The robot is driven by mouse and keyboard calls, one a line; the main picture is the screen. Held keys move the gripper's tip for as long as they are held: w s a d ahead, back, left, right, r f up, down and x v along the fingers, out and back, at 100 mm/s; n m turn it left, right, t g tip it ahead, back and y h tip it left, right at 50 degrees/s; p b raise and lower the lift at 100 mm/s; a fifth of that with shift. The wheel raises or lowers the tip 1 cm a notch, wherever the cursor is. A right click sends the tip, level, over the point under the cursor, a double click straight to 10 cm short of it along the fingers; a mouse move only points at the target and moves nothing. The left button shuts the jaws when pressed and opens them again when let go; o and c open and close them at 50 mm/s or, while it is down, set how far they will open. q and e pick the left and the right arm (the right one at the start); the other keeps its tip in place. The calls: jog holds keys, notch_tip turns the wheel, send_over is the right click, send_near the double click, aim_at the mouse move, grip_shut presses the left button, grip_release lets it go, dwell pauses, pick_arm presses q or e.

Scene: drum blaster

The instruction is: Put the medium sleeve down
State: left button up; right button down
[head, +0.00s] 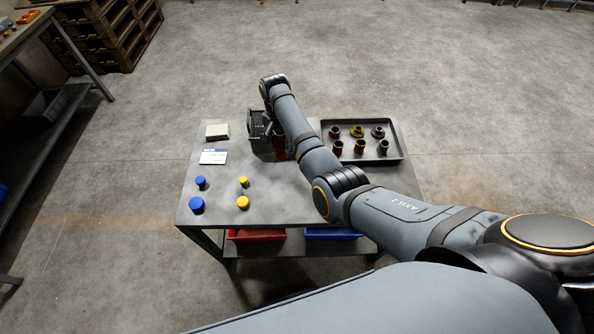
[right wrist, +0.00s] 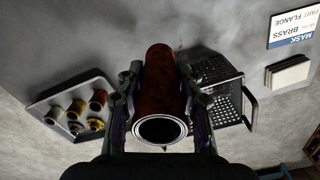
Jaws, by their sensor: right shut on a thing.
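The medium sleeve (right wrist: 165,85) is a rusty brown tube with a bright metal rim around its open end. In the right wrist view it sits between the two fingers of my right gripper (right wrist: 162,98), which is shut on it. In the head view a small part of the sleeve (head: 279,147) shows beside my forearm, over the back middle of the table. My right gripper (head: 270,128) is mostly hidden there by my arm. Whether the sleeve touches the table I cannot tell. My left gripper is not in view.
A dark perforated basket (head: 257,137) stands right beside the sleeve. A dark tray (head: 398,151) with several small sleeves and flanged parts is at the right. Blue (head: 196,205) and yellow (head: 243,203) caps, a label card (head: 213,157) and a pale block (head: 217,132) are at the left.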

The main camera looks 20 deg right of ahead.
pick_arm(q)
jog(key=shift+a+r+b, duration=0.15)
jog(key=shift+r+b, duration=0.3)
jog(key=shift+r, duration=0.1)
pick_arm(e)
jog(key=s+d+f, duration=0.2)
jog(key=s+f, duration=0.5)
jog(key=s, duration=0.1)
jog(key=shift+s+d, duration=0.15)
jog(key=shift+s, duration=0.2)
jog(key=f+b, duration=0.4)
jog(key=shift+s+d+f, duration=0.1)
jog(key=shift+s+f, duration=0.05)
jog(key=shift+s, duration=0.25)
jog(key=shift+r, duration=0.2)
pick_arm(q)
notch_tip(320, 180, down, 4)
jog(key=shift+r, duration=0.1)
pick_arm(e)
jog(key=c, duration=0.9)
grip_release()
jog(key=shift+f, duration=0.1)
jog(key=shift+o, duration=0.2)
pick_arm(q)
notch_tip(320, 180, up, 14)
jog(key=p, duration=1.3)
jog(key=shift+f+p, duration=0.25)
jog(key=shift+p, duration=0.15)
pick_arm(e)
notch_tip(320, 180, up, 12)
